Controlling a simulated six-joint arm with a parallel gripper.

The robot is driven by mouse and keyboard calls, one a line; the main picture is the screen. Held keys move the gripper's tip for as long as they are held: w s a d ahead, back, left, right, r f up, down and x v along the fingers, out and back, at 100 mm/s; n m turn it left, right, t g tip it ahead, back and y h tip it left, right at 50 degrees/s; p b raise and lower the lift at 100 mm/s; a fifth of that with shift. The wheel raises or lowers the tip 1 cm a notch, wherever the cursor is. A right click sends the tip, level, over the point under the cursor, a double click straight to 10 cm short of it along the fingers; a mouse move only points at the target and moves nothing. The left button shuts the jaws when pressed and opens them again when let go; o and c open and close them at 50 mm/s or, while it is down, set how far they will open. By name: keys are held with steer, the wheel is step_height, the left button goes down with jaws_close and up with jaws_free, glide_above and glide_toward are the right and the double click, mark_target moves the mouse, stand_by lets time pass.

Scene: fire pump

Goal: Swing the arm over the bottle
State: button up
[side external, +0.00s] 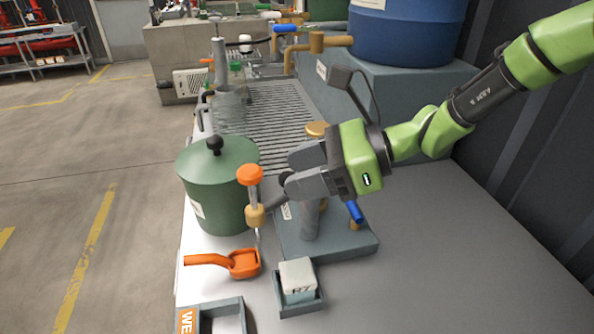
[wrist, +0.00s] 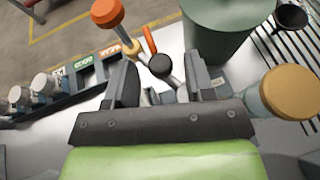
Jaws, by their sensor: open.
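A clear bottle with a green cap (side external: 236,68) stands upright on the slatted drain board, behind the green drum in the side view. I cannot make it out for sure in the wrist view. My gripper (side external: 290,172) is over the pump, well nearer the camera than the bottle and to its right. Its two fingers are apart in the wrist view (wrist: 161,80), with the dark knob (wrist: 160,66) of the pump showing between them. I cannot tell whether the fingers touch it. Nothing is clearly held.
The green drum (side external: 215,185) with a black knob stands left of my gripper. The pump's orange knob (side external: 250,174) and brass cap (side external: 317,130) are close by. An orange scoop (side external: 240,263) and a small tray (side external: 302,308) lie in front. The slatted board (side external: 275,115) has bare room.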

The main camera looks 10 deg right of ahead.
steer(key=shift+w+a+f, duration=0.1)
steer(key=shift+a+f, duration=0.1)
steer(key=shift+a, duration=0.25)
steer(key=shift+c, duration=0.4)
jaws_close()
steer(key=shift+d, duration=0.1)
steer(key=shift+s+d+n+g, duration=0.15)
steer(key=shift+d+n+g, duration=0.15)
steer(key=shift+n+g, duration=1.05)
steer(key=shift+s+d+n+g, duration=0.2)
steer(key=shift+d+n+g, duration=0.1)
steer(key=shift+n+g, duration=1)
steer(key=shift+s+d+n+g, duration=0.15)
steer(key=shift+d+n+g, duration=0.15)
steer(key=shift+n+g, duration=1)
steer(key=shift+g, duration=0.45)
steer(key=shift+o, duration=0.4)
jaws_free()
